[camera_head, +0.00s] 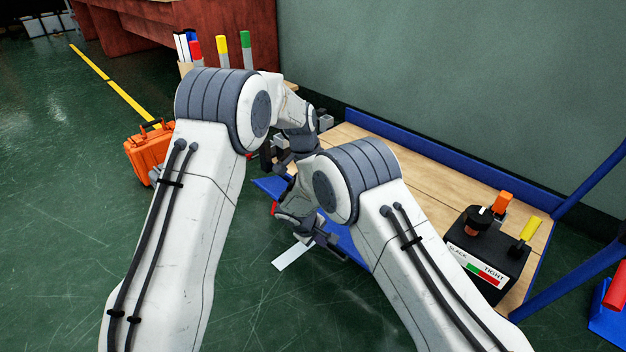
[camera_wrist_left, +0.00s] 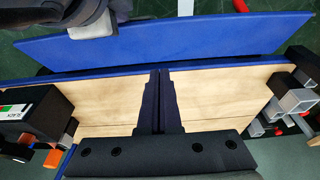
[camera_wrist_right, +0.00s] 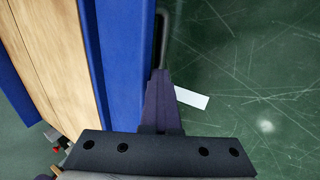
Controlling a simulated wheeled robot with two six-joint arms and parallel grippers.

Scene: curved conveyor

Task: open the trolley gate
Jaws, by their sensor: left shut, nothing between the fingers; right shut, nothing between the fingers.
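The trolley has a wooden deck (camera_head: 425,185) with blue edging. Its gate, a blue panel (camera_head: 347,243), runs along the deck's near side and is mostly hidden by my arms in the head view. In the left wrist view the gate (camera_wrist_left: 180,38) lies along the deck's edge, apparently leaning outward; I cannot tell its exact angle. My left gripper (camera_wrist_left: 158,75) is shut and empty over the deck, pointing at that edge. My right gripper (camera_wrist_right: 160,72) is shut and empty outside the blue panel (camera_wrist_right: 122,60), with its tips close to a dark bar (camera_wrist_right: 164,35); contact is unclear.
A black SLACK/TIGHT box (camera_head: 487,250) stands at the deck's right end. Grey blocks (camera_wrist_left: 290,100) sit at the other end. A wall (camera_head: 430,80) stands behind the trolley.

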